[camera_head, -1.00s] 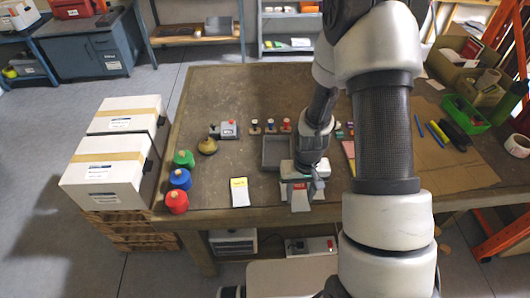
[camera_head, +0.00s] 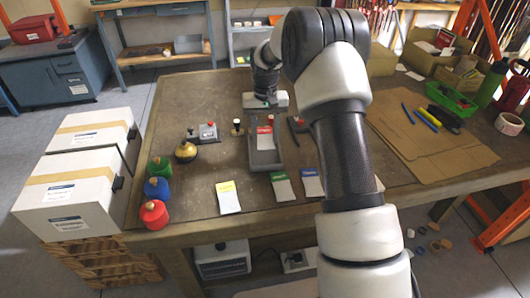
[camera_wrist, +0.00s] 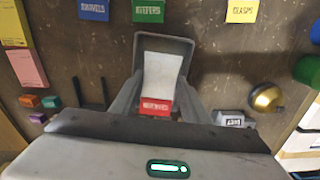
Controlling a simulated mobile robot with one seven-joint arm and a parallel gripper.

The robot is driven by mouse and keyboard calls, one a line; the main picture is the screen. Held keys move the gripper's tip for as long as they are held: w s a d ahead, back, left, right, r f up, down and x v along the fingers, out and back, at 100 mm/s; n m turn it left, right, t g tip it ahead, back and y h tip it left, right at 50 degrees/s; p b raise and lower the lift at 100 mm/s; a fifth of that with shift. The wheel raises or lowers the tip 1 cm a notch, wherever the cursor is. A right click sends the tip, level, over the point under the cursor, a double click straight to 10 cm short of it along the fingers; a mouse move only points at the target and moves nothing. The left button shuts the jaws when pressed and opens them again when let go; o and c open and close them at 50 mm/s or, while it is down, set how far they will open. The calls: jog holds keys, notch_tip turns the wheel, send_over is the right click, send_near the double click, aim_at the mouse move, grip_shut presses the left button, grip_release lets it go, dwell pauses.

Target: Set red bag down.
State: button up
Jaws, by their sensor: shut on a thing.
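The red bag (camera_head: 264,138), a pale bag with a red label, is over the grey tray (camera_head: 266,167) in the head view. In the wrist view the bag (camera_wrist: 162,73) lies between my two fingers, within the outline of the tray (camera_wrist: 186,46). My gripper (camera_wrist: 158,84) is shut on it. I cannot tell whether the bag touches the tray floor. In the head view my gripper (camera_head: 265,108) is at the far end of the tray, its fingers mostly hidden.
Green (camera_head: 283,188), blue (camera_head: 312,183) and yellow (camera_head: 228,197) labelled bags lie near the table's front edge. A brass weight (camera_head: 186,152) and small grey box (camera_head: 208,132) stand left of the tray. Red, blue and green spools line the left edge.

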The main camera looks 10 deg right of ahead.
aim_at(265, 157)
notch_tip(265, 157, down, 6)
jog(key=shift+r+b, duration=0.1)
jog(key=shift+b, duration=0.2)
jog(key=shift+f, duration=0.2)
jog(key=o, duration=1.1)
jog(key=shift+o, duration=0.2)
